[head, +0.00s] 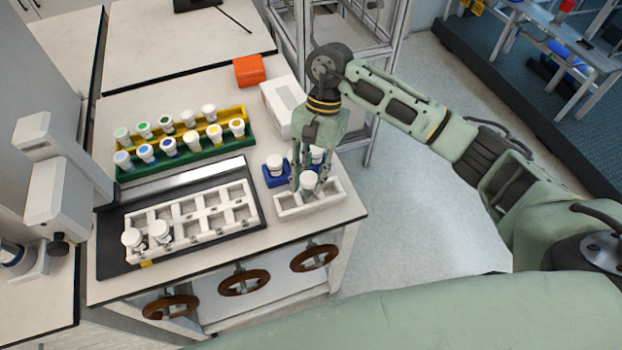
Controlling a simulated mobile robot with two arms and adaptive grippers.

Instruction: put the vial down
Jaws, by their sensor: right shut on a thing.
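My right gripper (308,184) points down and is shut on a white-capped vial (308,180). The vial is upright at the small white rack (327,201) near the table's right front corner. I cannot tell whether its bottom is inside a slot or just above it. Two blue holders stand behind the small rack; the left blue holder (271,181) has a white-capped vial (275,162) in it. Another white cap (317,154) shows behind the fingers, partly hidden by them. My left gripper is not in view.
A larger white rack (198,241) lies on a black tray (107,229), with two vials at its left end and empty slots otherwise. Yellow and green racks (190,161) hold several vials. A white box (283,103) and orange block (249,70) sit behind.

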